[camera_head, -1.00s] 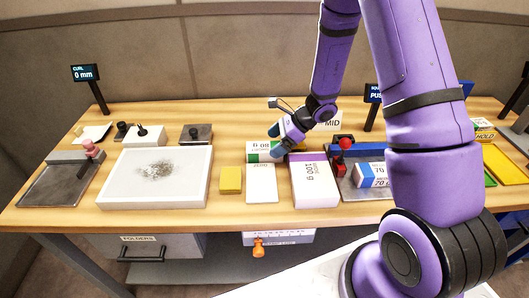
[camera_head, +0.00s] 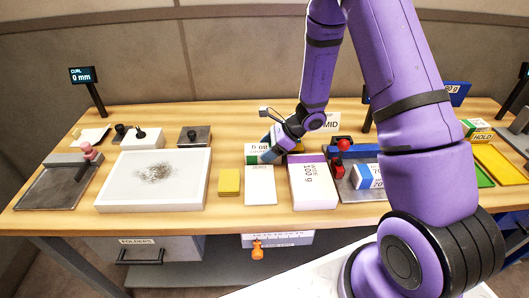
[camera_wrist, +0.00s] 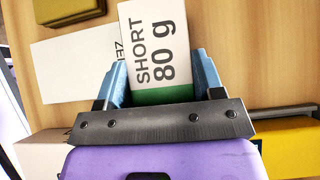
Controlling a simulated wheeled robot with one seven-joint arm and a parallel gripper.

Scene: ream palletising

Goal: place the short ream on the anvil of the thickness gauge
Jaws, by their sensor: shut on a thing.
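The short ream is a white block with a green end, printed "SHORT 80 g" in the wrist view (camera_wrist: 158,45). In the head view the short ream (camera_head: 252,151) is at the middle of the bench, behind the white "ZERO" card. My gripper (camera_head: 268,151) has its blue fingers on both sides of the ream and is shut on it; the fingers also show in the wrist view (camera_wrist: 162,75). I cannot tell whether the ream touches the bench. I cannot clearly identify the thickness gauge or its anvil; my arm hides part of the right side.
A white card (camera_head: 260,186), a yellow block (camera_head: 229,181) and a 100 g ream (camera_head: 314,187) lie in front. A large white tray (camera_head: 112,200) and a metal block (camera_head: 195,135) are left.

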